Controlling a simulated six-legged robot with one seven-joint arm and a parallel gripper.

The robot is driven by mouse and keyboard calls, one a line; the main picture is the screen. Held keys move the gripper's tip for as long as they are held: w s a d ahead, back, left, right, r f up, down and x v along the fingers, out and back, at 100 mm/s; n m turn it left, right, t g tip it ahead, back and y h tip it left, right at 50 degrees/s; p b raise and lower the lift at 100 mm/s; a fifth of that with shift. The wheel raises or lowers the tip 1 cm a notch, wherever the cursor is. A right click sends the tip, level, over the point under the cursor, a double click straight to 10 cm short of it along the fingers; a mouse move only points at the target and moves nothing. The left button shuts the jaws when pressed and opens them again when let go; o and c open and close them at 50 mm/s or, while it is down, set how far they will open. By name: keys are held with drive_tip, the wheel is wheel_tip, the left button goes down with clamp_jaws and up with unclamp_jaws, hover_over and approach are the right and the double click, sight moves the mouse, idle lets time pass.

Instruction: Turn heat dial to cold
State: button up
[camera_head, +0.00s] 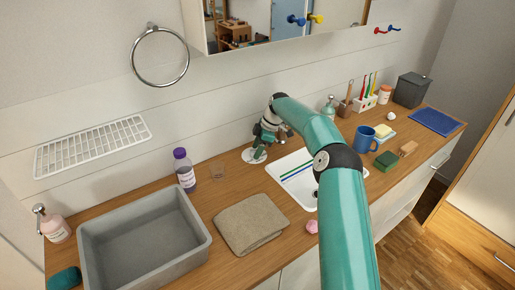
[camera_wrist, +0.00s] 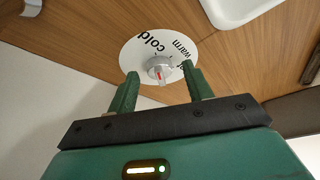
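The heat dial (camera_wrist: 136,60) is a white disc on the wooden counter, with "cold", "warm" and a partly hidden third word. Its grey knob (camera_wrist: 158,63) has a red mark on the side toward my gripper, not at "cold" in the wrist view. My gripper (camera_wrist: 159,70) is open, with one green finger on each side of the knob in the picture and visible gaps to both. I cannot tell whether the fingertips reach down to knob height. In the head view, the disc (camera_head: 252,157) shows below my gripper (camera_head: 262,148); my arm hides part of the area.
A white sink (camera_head: 281,163) lies right of the dial. A folded brown towel (camera_head: 250,223) and a grey basin (camera_head: 143,277) are on the counter. A blue mug (camera_head: 365,140) stands right.

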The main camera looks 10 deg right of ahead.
drive_tip(key=v, duration=0.7)
drive_tip(key=shift+r, duration=0.2)
drive_tip(key=shift+d, duration=0.15)
